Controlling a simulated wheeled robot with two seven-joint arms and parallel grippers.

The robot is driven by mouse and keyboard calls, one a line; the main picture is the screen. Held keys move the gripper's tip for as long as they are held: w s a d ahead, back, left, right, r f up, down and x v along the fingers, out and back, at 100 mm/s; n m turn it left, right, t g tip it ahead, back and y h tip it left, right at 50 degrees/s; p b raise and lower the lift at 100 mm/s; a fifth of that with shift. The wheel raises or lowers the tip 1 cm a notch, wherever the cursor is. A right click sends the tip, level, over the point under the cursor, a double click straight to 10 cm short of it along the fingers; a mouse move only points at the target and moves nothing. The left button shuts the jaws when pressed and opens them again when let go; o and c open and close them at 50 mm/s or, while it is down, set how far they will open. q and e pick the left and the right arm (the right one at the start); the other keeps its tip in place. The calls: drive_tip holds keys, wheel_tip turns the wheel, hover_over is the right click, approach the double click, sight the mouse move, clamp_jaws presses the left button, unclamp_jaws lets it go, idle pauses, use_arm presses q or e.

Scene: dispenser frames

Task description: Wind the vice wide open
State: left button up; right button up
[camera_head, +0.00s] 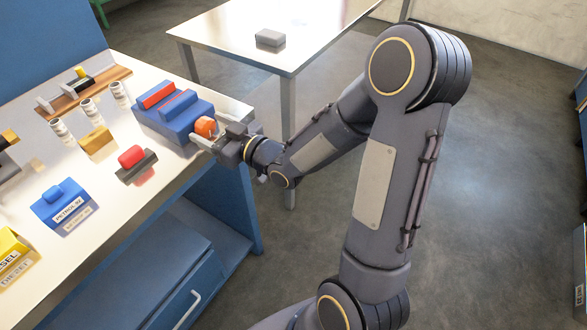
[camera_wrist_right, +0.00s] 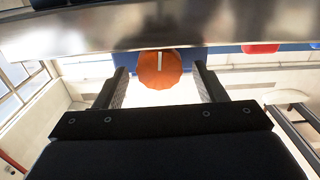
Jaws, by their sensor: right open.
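The blue vice (camera_head: 172,117) sits at the far right end of the workbench, with two red strips on top and a narrow gap between them. Its orange knob (camera_head: 205,127) sticks out toward my right arm. My right gripper (camera_head: 209,138) is open at the knob, coming from the right. In the right wrist view, the orange knob (camera_wrist_right: 160,70) shows between the two spread fingers, with visible space on both sides. A pale mark runs up from the knob's middle. My left gripper is not in view.
On the workbench (camera_head: 110,215) stand a red-topped dark block (camera_head: 136,164), a yellow block (camera_head: 97,141), several pale cylinders (camera_head: 62,131) and a blue canister (camera_head: 65,207). A second table (camera_head: 235,45) behind bears a grey block (camera_head: 270,38). Open floor lies right of my arm.

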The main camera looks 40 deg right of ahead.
drive_tip(key=s+d+r+m+g+h+p, duration=0.2)
drive_tip(key=s+d+r+g+h+p, duration=0.15)
drive_tip(key=s+d, duration=0.4)
drive_tip(key=s+a+r+m+g+p, duration=0.2)
drive_tip(key=s+a+g+p, duration=0.1)
drive_tip(key=s, duration=0.7)
drive_tip(key=s+a+r+m+g+y+p, duration=0.1)
drive_tip(key=s+a+r+m+g+p, duration=0.1)
drive_tip(key=s, duration=0.9)
drive_tip(key=a+g+p, duration=0.1)
drive_tip(key=g, duration=0.1)
drive_tip(key=shift+a+g, duration=0.35)
drive_tip(key=shift+r, duration=0.1)
drive_tip(key=shift+s, duration=0.1)
